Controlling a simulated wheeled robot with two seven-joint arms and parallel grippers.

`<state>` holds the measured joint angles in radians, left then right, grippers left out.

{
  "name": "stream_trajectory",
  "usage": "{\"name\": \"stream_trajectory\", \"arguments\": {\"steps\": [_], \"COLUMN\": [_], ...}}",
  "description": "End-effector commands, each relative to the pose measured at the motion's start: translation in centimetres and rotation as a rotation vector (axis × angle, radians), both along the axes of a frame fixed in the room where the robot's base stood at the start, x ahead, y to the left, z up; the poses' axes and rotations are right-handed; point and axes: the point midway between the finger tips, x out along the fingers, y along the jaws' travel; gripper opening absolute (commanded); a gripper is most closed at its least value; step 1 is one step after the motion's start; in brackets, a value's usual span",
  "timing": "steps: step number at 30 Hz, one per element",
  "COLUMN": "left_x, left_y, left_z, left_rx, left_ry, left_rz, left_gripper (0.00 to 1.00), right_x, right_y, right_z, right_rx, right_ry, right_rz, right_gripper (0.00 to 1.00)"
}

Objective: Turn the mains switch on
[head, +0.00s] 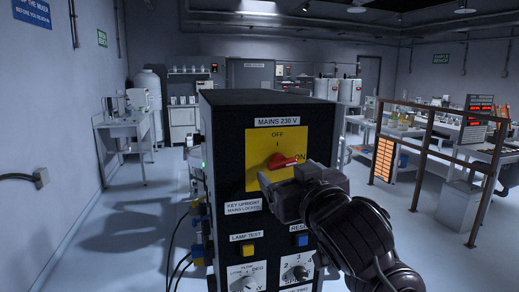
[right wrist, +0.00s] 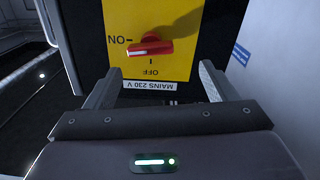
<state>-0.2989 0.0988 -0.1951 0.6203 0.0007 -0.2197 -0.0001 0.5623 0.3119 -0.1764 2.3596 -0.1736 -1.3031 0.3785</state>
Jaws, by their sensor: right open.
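The mains switch is a red rotary handle (head: 279,161) on a yellow plate (head: 262,145) marked OFF at top and ON at right. The handle lies nearly level, its white-striped end pointing at ON. In the right wrist view, which is upside down, the red handle (right wrist: 150,47) points left to ON on the yellow plate (right wrist: 172,15). My right gripper (head: 287,176) is in front of the plate's lower part. Its fingers are apart with nothing between them; the right wrist view shows the handle beyond the fingertips (right wrist: 161,72). My left gripper is not in view.
The black cabinet (head: 222,165) also carries a yellow lamp test button (head: 248,249), a blue reset button (head: 300,240) and dials (head: 296,273) below. Cables hang at its left side. A brown railing (head: 432,150) stands at right. The floor at left (head: 110,235) is clear.

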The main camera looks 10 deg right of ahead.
Motion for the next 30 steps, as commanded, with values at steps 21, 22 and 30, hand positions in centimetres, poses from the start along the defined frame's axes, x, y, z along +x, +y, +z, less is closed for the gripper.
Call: {"name": "stream_trajectory", "arguments": {"steps": [21,22,30], "left_x": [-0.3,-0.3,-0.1], "left_y": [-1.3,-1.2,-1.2], "left_z": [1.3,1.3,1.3], "left_rx": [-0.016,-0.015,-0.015], "left_ry": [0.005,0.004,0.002], "left_rz": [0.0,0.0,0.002], "left_gripper": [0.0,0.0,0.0], "right_x": [7.5,7.5,7.4], "right_y": [0.2,0.2,0.2], "right_z": [-0.1,-0.1,-0.1], "right_rx": [-0.003,-0.003,-0.004], "right_ry": [0.001,0.001,0.002], "right_rz": [-0.001,-0.001,-0.001], "right_gripper": [0.78,0.78,0.57]}}
